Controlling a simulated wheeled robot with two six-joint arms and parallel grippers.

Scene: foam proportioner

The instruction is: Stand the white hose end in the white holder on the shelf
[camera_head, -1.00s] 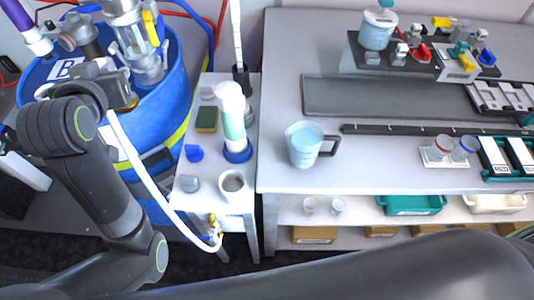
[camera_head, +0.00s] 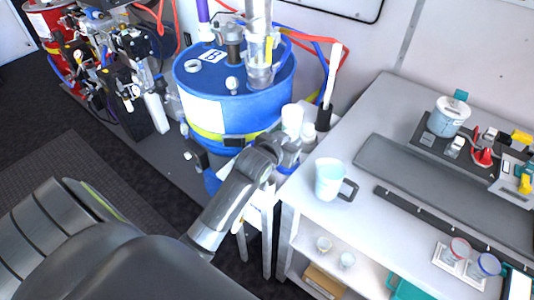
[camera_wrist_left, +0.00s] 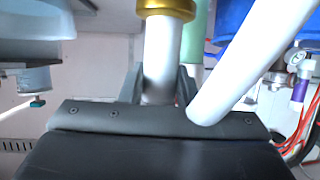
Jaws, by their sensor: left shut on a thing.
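My left gripper (camera_wrist_left: 158,90) is shut on the white hose end (camera_wrist_left: 160,55), just below its brass collar (camera_wrist_left: 166,8), in the left wrist view. The white hose (camera_wrist_left: 255,60) also crosses that view diagonally on the right. In the head view, my left gripper (camera_head: 287,158) is over the small white shelf (camera_head: 262,197), close to the white bottle (camera_head: 292,118). The hose end cannot be made out there. My arm and gripper cover much of the shelf, and I cannot make out the white holder. My right gripper is not in view.
The blue barrel (camera_head: 212,105) stands behind the small shelf. A black stand with a white wand (camera_head: 333,75) rises at its back. The jug (camera_head: 328,180) stands on the grey bench to the right. Dark floor lies open at the left.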

